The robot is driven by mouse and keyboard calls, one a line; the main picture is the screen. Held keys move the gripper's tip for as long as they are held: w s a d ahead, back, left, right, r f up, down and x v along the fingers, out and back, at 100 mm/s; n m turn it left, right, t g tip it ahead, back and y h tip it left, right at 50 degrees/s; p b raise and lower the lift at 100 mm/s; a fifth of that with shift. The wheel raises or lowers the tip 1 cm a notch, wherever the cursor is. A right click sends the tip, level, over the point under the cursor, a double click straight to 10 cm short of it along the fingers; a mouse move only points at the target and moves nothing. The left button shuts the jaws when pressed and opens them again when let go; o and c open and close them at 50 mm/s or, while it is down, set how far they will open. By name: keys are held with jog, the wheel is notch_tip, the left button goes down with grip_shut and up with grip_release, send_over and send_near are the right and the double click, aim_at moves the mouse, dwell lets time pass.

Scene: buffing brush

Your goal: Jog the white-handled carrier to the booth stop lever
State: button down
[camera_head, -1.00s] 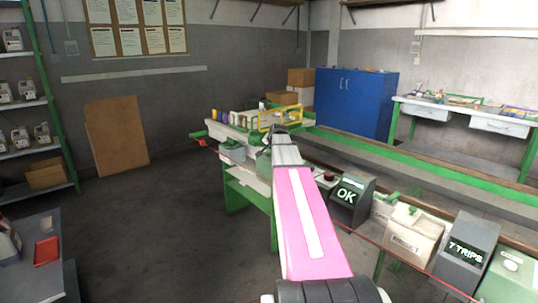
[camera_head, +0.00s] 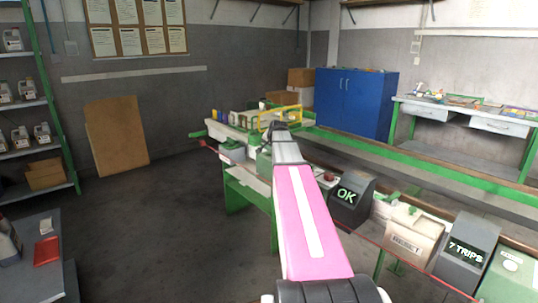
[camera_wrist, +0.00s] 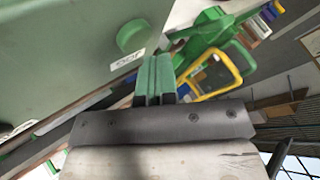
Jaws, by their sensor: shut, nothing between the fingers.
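My gripper (camera_head: 279,127) is at the far end of my pink arm, over the green line. In the wrist view its green fingers (camera_wrist: 155,72) are pressed together and hold nothing. A round green button (camera_wrist: 131,36) on a green housing (camera_wrist: 60,50) is just left of the fingertips, apart from them in the picture; its upside-down label (camera_wrist: 127,59) seems to read JOG. A yellow frame (camera_head: 280,113) stands behind the gripper and shows large in the wrist view (camera_wrist: 236,54). I cannot clearly make out the white-handled carrier or the booth stop lever.
An OK display (camera_head: 349,194), a RESET box (camera_head: 412,233) and a 7 TRIPS display (camera_head: 467,252) stand along the line at right. A blue cabinet (camera_head: 352,103) is behind. Small coloured items (camera_head: 225,115) are at the line's far left. The floor at left is clear.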

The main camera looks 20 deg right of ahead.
aim_at(270, 153)
jog(key=shift+r, duration=0.15)
jog(key=shift+r, duration=2.45)
